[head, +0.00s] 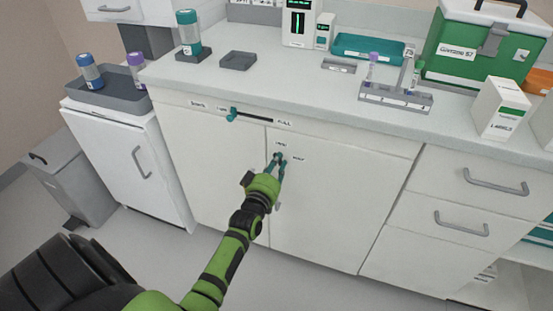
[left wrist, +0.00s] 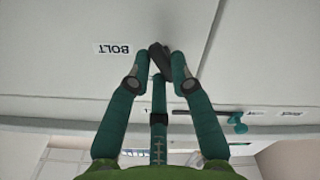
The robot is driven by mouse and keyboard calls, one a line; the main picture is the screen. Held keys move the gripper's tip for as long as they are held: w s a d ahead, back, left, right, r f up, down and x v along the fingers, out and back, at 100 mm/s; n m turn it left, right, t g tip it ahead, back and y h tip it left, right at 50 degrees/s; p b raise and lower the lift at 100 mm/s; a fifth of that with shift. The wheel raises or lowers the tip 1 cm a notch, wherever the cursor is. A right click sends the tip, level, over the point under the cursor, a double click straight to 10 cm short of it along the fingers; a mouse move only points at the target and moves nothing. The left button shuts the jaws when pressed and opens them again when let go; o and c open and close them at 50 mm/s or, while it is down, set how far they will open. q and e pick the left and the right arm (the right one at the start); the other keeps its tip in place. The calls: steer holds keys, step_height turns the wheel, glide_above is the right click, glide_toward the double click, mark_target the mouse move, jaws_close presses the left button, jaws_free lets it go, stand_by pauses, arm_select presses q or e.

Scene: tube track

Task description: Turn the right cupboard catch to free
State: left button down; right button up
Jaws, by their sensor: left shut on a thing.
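The right cupboard catch (left wrist: 159,56) is a small dark lever on the white cupboard front, close to the seam between the doors. My left gripper (head: 279,158) reaches it from below in the head view. In the left wrist view its teal fingers (left wrist: 163,62) are closed on the catch from both sides. The fingers hide most of the catch in the head view, and I cannot tell its exact angle. A BOLT label (left wrist: 113,49) is beside it, to its right in the head view (head: 299,158). A small label (head: 280,143) sits above it. My right gripper is not in view.
A dark slide slot with a teal knob (head: 232,114) lies on the panel up and left of the catch. The countertop (head: 290,75) above carries a tube rack (head: 396,99), a green case (head: 485,50) and boxes. Drawers with grey handles (head: 495,183) stand to the right.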

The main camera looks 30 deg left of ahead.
arm_select(q)
steer(key=m+p, duration=0.2)
steer(key=m, duration=0.4)
steer(key=shift+f, duration=0.15)
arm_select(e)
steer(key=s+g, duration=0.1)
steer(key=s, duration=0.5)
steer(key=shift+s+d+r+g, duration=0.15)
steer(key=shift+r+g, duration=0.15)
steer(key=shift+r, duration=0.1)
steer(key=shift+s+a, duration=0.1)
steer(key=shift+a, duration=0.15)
arm_select(q)
steer(key=c, duration=1.1)
jaws_free()
steer(key=v, duration=1.2)
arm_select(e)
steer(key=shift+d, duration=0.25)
